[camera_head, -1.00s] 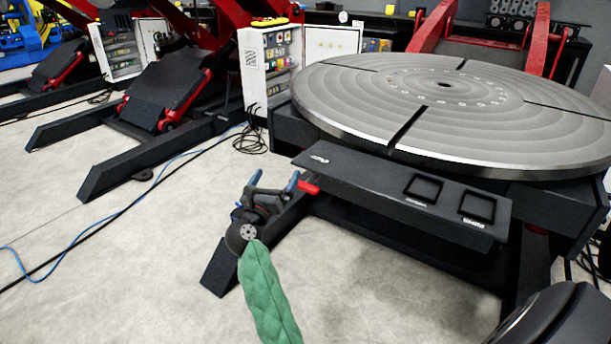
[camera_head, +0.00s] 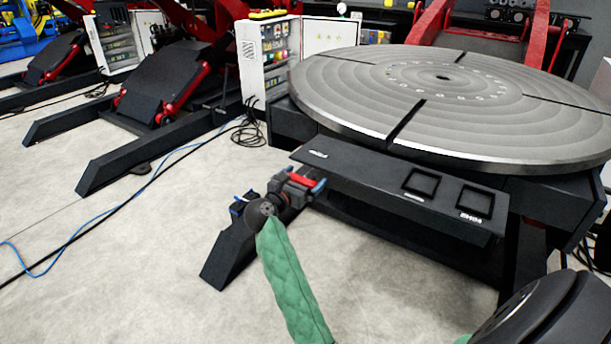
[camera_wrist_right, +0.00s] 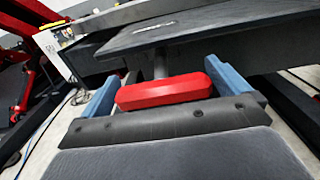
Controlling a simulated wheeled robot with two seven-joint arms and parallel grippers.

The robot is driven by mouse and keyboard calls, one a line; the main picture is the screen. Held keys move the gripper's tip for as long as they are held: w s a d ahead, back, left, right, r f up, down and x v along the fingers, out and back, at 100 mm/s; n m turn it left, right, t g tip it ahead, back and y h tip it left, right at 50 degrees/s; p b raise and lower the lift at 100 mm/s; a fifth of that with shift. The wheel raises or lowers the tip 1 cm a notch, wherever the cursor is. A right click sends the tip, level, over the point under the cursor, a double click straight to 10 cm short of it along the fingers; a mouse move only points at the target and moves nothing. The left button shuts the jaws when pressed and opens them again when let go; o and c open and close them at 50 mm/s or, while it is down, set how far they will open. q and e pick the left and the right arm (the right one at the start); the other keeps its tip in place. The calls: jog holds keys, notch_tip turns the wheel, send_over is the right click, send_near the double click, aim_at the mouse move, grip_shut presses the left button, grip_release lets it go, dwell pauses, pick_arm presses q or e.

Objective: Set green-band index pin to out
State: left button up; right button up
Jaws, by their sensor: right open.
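A red handle (camera_head: 301,179) stands under the left end of the dark shelf, in front of the turntable. In the right wrist view the red handle (camera_wrist_right: 165,91) is a rounded bar on a dark stem (camera_wrist_right: 160,63). No green band shows on it, so I cannot tell whether it is the green-band pin, nor how far out it is. My right gripper (camera_head: 304,181), on the green-sleeved arm, is open around the handle. Its blue fingers stand on either side of the bar, with small gaps visible in the wrist view. My left gripper is not in view.
The dark shelf (camera_head: 365,178) with two square recesses overhangs close above the gripper. The round grey turntable (camera_head: 460,105) is behind it. A dark support foot (camera_head: 228,258) stands on the floor beside the gripper. The floor at left is open, with cables (camera_head: 130,205) across it.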

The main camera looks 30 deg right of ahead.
jog(key=shift+w+d, duration=0.2)
jog(key=shift+d, duration=0.3)
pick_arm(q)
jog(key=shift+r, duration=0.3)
pick_arm(e)
jog(key=c, duration=1.1)
jog(key=shift+s+a+f, duration=0.1)
jog(key=shift+s+a, duration=0.1)
jog(key=shift+a, duration=0.3)
jog(key=shift+s+a+b, duration=0.1)
jog(key=shift+a+b, duration=0.1)
jog(key=shift+b, duration=0.1)
jog(key=shift+a, duration=0.1)
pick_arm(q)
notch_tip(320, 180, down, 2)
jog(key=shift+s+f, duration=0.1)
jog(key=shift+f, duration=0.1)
